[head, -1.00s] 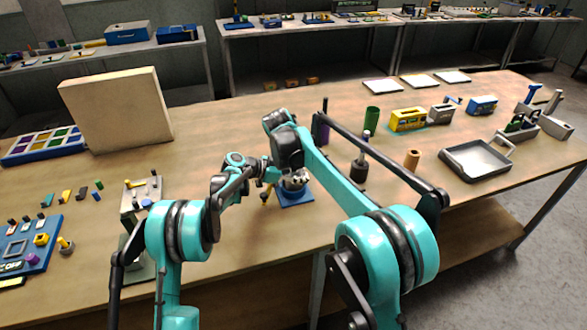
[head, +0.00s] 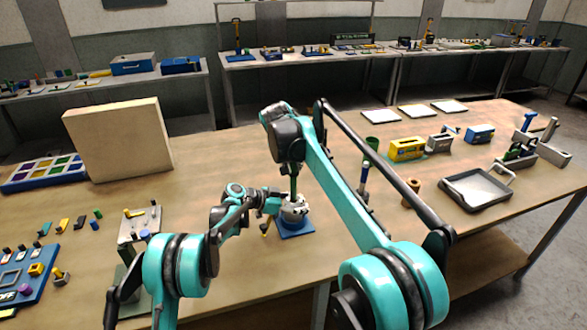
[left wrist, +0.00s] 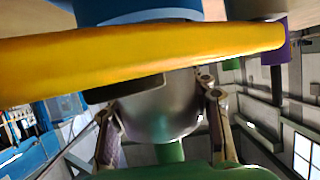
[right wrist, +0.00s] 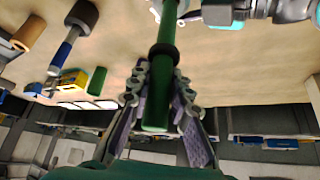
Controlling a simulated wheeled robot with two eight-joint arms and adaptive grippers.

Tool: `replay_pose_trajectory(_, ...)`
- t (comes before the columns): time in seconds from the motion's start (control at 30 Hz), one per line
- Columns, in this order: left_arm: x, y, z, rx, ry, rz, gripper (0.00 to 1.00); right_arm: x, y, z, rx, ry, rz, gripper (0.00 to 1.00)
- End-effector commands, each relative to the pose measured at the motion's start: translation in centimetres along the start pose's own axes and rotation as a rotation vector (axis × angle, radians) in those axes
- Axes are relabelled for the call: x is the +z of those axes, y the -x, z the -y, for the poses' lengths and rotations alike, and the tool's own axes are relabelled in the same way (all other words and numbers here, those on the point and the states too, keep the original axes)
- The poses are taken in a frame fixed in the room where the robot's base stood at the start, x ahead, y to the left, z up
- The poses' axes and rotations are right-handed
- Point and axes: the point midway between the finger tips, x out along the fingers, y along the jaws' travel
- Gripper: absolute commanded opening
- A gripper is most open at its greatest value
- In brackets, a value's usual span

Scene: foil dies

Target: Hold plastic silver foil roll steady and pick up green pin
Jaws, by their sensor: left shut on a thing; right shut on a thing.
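The silver foil roll (head: 293,210) stands upright on a blue base (head: 296,231) near the table's front edge. My left gripper (head: 279,204) is shut on the roll from the left; in the left wrist view its fingers lie on both sides of the silver roll (left wrist: 165,112). My right gripper (head: 292,164) is shut on the green pin (head: 294,184) above the roll. In the right wrist view the green pin (right wrist: 155,105) lies between both fingers. I cannot tell whether the pin's lower end is clear of the roll.
A yellow-and-black tool (head: 266,229) stands left of the blue base and crosses the left wrist view. A blue-handled tool (head: 365,175), brown cylinder (head: 411,192) and grey tray (head: 478,190) are to the right. A beige panel (head: 118,138) stands at back left.

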Motion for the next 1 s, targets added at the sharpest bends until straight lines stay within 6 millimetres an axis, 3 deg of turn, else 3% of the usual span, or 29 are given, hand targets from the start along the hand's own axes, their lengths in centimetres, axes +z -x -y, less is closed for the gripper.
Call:
replay_pose_trajectory(0.07,0.0,0.0,0.0,0.000,0.000,0.000,0.04,0.0,0.0,0.0,0.000,0.000,0.000,0.00)
replay_pose_trajectory(0.1,0.0,0.0,0.0,0.000,0.000,0.000,0.42,0.0,0.0,0.0,0.000,0.000,0.000,0.00)
replay_pose_trajectory(0.2,0.0,0.0,0.0,0.000,0.000,0.000,0.69,0.0,0.0,0.0,0.000,0.000,0.000,0.00)
replay_pose_trajectory(0.23,0.0,0.0,0.0,0.000,0.000,0.000,0.72,0.0,0.0,0.0,0.000,0.000,0.000,0.00)
replay_pose_trajectory(0.63,0.0,0.8,0.0,-0.001,0.001,0.000,0.72,0.0,0.0,0.0,0.000,0.000,0.000,0.00)
replay_pose_trajectory(1.0,0.0,8.3,0.1,-0.003,0.002,0.000,0.72,0.0,0.0,0.0,0.000,0.000,0.000,0.00)
